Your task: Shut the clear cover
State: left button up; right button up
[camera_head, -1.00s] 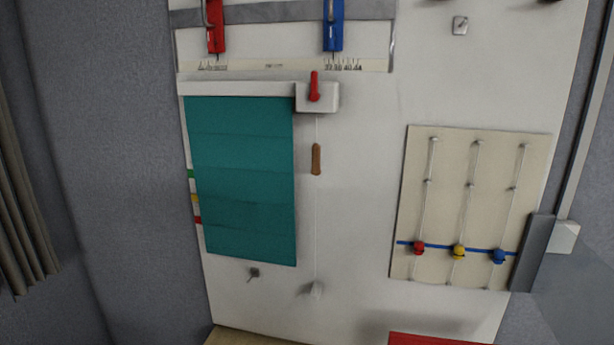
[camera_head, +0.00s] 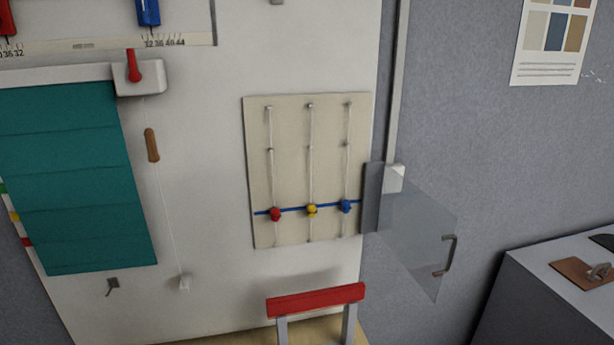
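The clear cover (camera_head: 415,240) is a see-through panel at the right edge of the white board. It stands swung out to the right, away from the beige panel, with a dark bent handle (camera_head: 447,256) on its far edge. The beige panel (camera_head: 258,130) is uncovered. It carries upright cords with a red bead (camera_head: 276,214), a yellow bead (camera_head: 311,210) and a blue bead (camera_head: 346,206) along a blue strip. Neither of my grippers shows in the head view.
A teal blind (camera_head: 75,180) with a pull cord hangs at left. A red bar (camera_head: 316,299) on grey posts stands below the beige panel. A grey cabinet (camera_head: 545,290) with a brown board (camera_head: 580,272) on top is at lower right. Open wall lies between cover and cabinet.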

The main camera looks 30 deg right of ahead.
aim_at(374, 171)
jog(key=k+l, duration=0.1)
jog(key=l, duration=1.65)
jog(key=k+l, duration=0.15)
jog(key=l, duration=0.7)
